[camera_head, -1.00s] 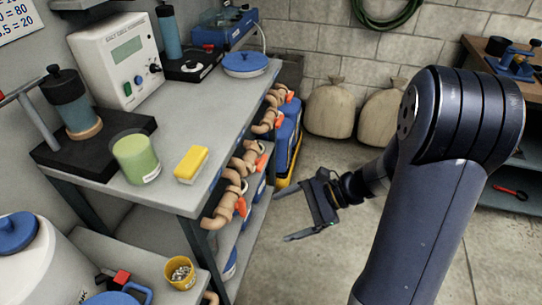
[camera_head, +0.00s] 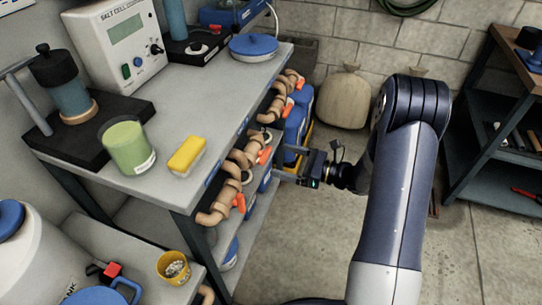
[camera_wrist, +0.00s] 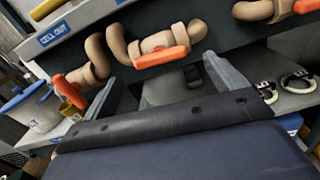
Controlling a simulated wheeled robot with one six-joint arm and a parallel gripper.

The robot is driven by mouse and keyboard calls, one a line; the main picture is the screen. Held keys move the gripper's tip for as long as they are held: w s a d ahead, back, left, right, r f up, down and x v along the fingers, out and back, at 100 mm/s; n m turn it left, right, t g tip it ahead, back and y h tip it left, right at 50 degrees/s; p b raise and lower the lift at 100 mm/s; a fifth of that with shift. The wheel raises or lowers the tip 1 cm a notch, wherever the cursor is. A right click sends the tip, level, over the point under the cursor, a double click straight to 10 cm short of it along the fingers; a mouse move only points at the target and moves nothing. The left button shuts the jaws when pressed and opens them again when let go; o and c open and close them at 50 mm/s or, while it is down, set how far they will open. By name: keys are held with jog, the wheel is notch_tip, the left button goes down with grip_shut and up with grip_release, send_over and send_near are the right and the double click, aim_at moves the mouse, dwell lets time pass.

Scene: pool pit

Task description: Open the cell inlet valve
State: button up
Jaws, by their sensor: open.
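Tan pipes with orange valve handles run along the front of the grey bench. In the head view I see a near handle (camera_head: 239,202), a middle handle (camera_head: 265,156) and a far handle (camera_head: 289,107). My gripper (camera_head: 281,161) is open and points at the pipes near the middle handle. In the wrist view the open fingers (camera_wrist: 165,78) stand either side of a pipe with an orange handle (camera_wrist: 161,57), apparently short of it. Another orange handle (camera_wrist: 68,91) is at left. A blue label (camera_wrist: 54,33) reads "CELL OUT". I cannot read an inlet label.
The bench top (camera_head: 215,135) holds a yellow sponge (camera_head: 187,153), a green candle-like jar (camera_head: 128,145) and a cell controller (camera_head: 120,42). Blue containers (camera_head: 296,122) stand behind the far pipes. The floor (camera_head: 310,240) right of the bench is clear.

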aim_at(268, 156)
jog(key=shift+x, duration=2.4)
jog(key=c, duration=1)
jog(key=shift+f+b, duration=0.15)
jog(key=shift+b, duration=0.25)
jog(key=shift+n+b, duration=0.45)
jog(key=shift+n, duration=0.15)
